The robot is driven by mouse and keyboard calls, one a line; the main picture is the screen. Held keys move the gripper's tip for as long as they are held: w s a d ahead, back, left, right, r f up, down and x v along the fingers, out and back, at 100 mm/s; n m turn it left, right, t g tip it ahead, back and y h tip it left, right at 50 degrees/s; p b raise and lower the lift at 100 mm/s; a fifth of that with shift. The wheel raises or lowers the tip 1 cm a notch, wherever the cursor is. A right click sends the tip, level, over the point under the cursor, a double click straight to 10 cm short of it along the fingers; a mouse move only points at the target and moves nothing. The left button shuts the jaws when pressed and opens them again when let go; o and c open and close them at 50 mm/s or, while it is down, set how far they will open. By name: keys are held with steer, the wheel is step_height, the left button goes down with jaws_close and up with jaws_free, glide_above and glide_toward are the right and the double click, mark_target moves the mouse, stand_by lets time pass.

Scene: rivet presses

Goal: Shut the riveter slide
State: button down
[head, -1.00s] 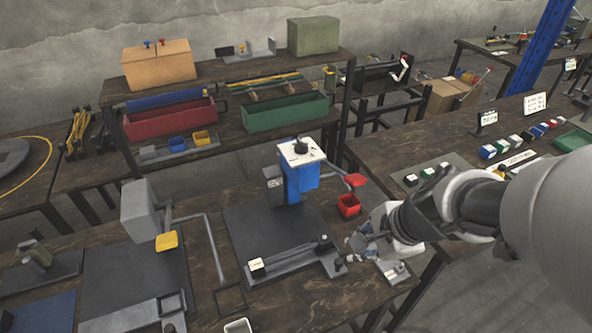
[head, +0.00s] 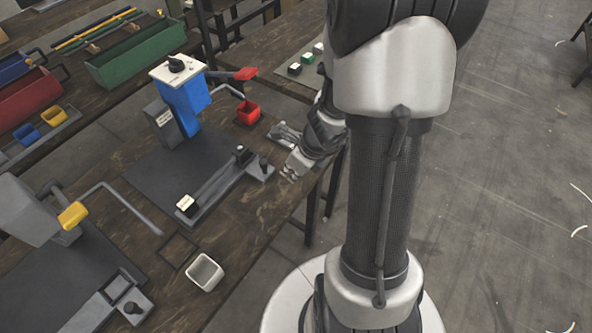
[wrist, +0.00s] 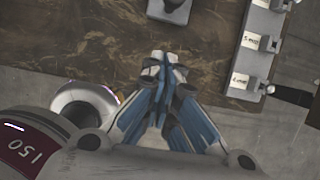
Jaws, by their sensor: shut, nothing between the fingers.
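The blue riveter (head: 185,103) stands on a dark base plate, with a cream top and a red-tipped lever (head: 245,74). Its slide (head: 215,187) is a long grey rail in front of it, with a cream block at the left end. The slide's grey end plate (head: 258,173), with an upright black knob (head: 264,163), sticks out past the base plate's right edge. Part of a grey plate with a dark knob, apparently this end, shows at the top of the wrist view (wrist: 168,11). My gripper (head: 289,175) is shut and empty, right of the knob and apart from it. Its closed fingers (wrist: 160,62) also show in the wrist view.
A red bin (head: 248,112) stands behind the slide end. A grey fixture with labelled blocks (wrist: 255,45) lies close to my gripper. A yellow-handled press (head: 35,215) and a white bin (head: 205,272) are at left. Open floor lies to the right.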

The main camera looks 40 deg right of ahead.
steer(key=shift+b+x, duration=0.45)
steer(key=shift+x, duration=0.75)
steer(key=shift+w+a+r+p, duration=0.15)
steer(key=shift+w+a+p, duration=0.15)
steer(key=shift+w, duration=0.25)
steer(key=shift+w+a+r+p, duration=0.15)
steer(key=shift+w+a+p, duration=0.1)
steer(key=shift+w, duration=0.3)
steer(key=shift+w+a, duration=0.15)
steer(key=shift+w, duration=0.5)
